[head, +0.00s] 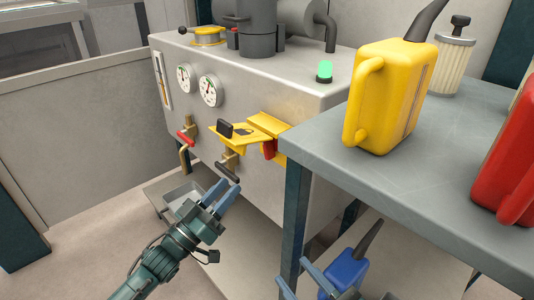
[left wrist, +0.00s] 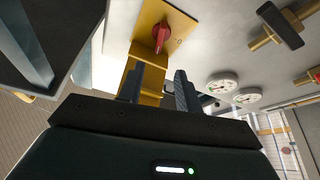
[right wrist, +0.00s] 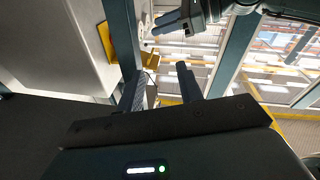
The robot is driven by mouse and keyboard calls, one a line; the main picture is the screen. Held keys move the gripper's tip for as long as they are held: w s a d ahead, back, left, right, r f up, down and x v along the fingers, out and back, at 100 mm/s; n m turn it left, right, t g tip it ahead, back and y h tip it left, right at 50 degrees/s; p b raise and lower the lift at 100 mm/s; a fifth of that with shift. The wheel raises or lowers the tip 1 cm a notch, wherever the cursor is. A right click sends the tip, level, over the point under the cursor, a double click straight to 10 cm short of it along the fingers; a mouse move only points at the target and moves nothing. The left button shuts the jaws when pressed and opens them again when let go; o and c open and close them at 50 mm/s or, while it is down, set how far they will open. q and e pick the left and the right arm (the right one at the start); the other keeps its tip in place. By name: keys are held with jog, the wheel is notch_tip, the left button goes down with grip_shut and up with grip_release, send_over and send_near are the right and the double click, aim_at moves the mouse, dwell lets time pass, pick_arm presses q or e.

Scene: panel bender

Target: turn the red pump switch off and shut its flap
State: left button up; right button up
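The yellow flap (head: 262,124) stands open, sticking out from the front of the grey machine. The red pump switch (head: 269,149) sits by it on a yellow plate, partly hidden by the table edge. In the left wrist view, the red switch (left wrist: 160,34) shows clearly on its yellow plate; I cannot tell its setting. My left gripper (head: 230,186) is open and empty, below and in front of the flap. Its fingers (left wrist: 159,82) overlap yellow metal below the switch in the left wrist view. My right gripper (head: 291,271) is open and empty, low beside the table leg.
A grey table (head: 400,185) at right carries a yellow can (head: 385,95) and a red can (head: 510,160). A blue can (head: 345,270) is under it, near my right gripper. Valves with a red lever (head: 186,138) and black handle (head: 228,172) stick out left of the switch.

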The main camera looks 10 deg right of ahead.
aim_at(264, 147)
pick_arm(q)
jog(key=b+x, duration=0.3)
jog(key=x, duration=0.9)
jog(key=shift+w+d+r, duration=0.1)
jog(key=shift+w+d, duration=0.05)
jog(key=shift+d, duration=0.15)
grip_shut()
